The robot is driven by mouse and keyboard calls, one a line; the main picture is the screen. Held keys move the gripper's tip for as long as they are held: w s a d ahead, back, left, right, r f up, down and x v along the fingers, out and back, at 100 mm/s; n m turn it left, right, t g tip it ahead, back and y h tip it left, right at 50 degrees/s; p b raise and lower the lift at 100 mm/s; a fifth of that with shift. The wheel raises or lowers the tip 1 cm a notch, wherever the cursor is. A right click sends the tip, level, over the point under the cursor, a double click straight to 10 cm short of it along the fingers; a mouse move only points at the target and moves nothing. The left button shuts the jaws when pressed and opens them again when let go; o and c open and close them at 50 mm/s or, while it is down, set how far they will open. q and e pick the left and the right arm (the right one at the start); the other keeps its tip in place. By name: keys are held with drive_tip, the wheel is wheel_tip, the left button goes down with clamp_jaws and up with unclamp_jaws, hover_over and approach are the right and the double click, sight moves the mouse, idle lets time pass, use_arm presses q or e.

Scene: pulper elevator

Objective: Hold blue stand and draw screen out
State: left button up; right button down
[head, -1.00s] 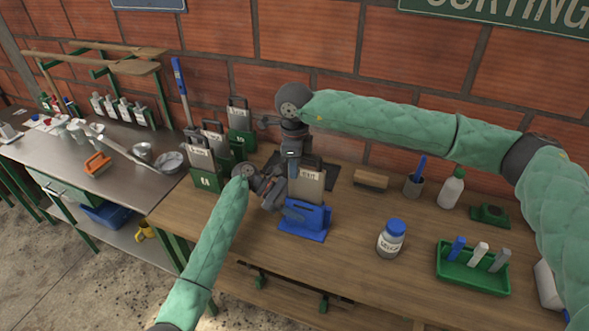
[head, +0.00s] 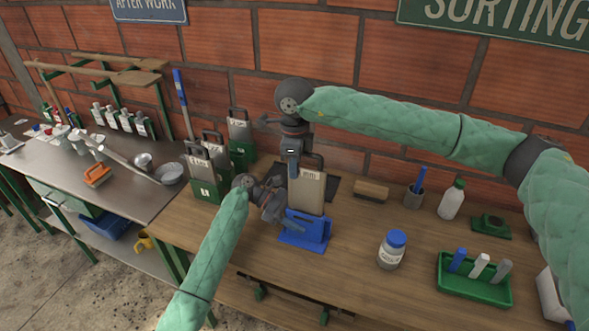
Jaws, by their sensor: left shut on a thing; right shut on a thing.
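The blue stand (head: 306,231) sits upright on the wooden bench, near its middle. The screen (head: 308,193), a tan panel with a dark handle and a white label, stands upright above it. Its lower edge meets the stand's top, and I cannot tell how much is still inside. My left gripper (head: 289,222) is shut on the stand's left side. My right gripper (head: 293,172) comes from above and is shut on the screen at its upper left, hiding part of the handle.
Several green stands with screens (head: 208,190) are close on the left. A brush (head: 371,190), a cup (head: 413,195), a white bottle (head: 451,199), a blue-lidded jar (head: 392,250) and a green tray (head: 474,291) are on the right. The bench front is clear.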

drive_tip(key=shift+r, duration=2.4)
use_arm(q)
drive_tip(key=o, duration=1.1)
drive_tip(key=shift+o, duration=0.2)
drive_tip(key=shift+a, duration=0.1)
drive_tip(key=v, duration=0.7)
drive_tip(key=shift+w+a, duration=0.1)
drive_tip(key=shift+a, duration=0.05)
use_arm(e)
drive_tip(key=shift+r, duration=0.1)
